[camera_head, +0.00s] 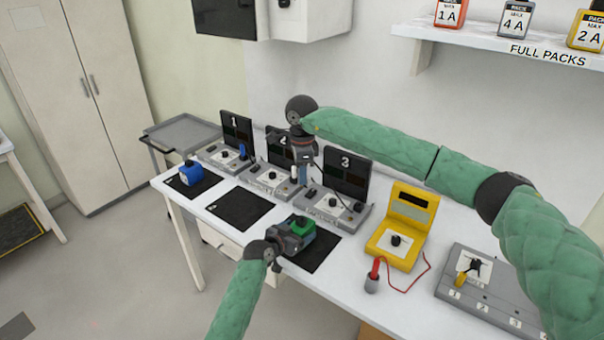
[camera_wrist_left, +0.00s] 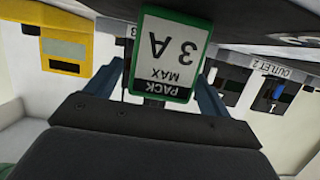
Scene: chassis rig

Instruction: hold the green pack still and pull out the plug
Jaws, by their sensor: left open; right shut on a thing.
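The green pack (camera_head: 300,226) has a dark knob on top and is above the front black mat. In the left wrist view the green pack (camera_wrist_left: 168,52) shows its label, "PACK MAX 3 A", upside down. My left gripper (camera_head: 285,238) is at the pack, with its blue fingers (camera_wrist_left: 163,92) apart on either side of it; I cannot tell whether they touch it. My right gripper (camera_head: 299,176) points down by the second outlet station. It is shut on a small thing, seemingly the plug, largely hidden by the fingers.
Outlet stations with numbered screens (camera_head: 346,172) line the back of the table. A blue pack (camera_head: 190,174) sits on the left mat; the middle mat (camera_head: 240,208) is bare. A yellow tester (camera_head: 401,225) with a red lead and a grey block (camera_head: 488,290) stand to the right.

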